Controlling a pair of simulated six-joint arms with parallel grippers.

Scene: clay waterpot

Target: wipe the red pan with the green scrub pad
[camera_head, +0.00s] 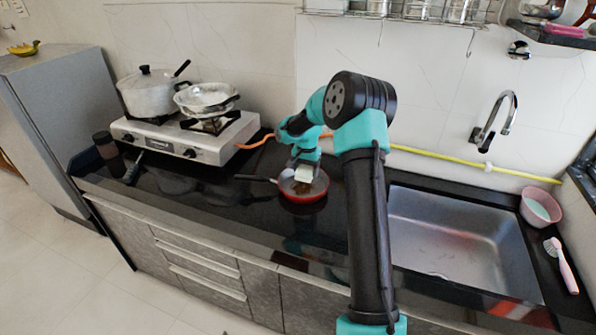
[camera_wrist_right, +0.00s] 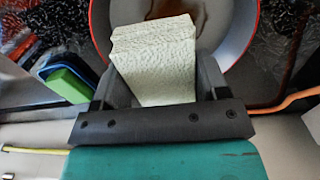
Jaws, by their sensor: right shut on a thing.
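The red pan (camera_head: 289,195) lies on the black counter between the stove and the sink, its dark handle to the left. The right wrist view shows its red rim, grey inside (camera_wrist_right: 231,20) and a brown stain (camera_wrist_right: 205,22). My right gripper (camera_head: 304,172) is shut on a pale, textured, off-white pad (camera_wrist_right: 160,75) and holds it over the pan. I cannot tell whether the pad touches the pan. A green block with blue beneath (camera_wrist_right: 68,85) lies beside the pan in the right wrist view; my arm seems to hide it in the head view. My left gripper is out of view.
The stove (camera_head: 187,137) with a lidded pot (camera_head: 152,95) and another pan (camera_head: 206,98) stands left. An orange hose (camera_head: 258,142) runs near the wall. The sink (camera_head: 455,235) is right, with a pink bowl (camera_head: 541,206) and brush (camera_head: 563,268) beyond.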

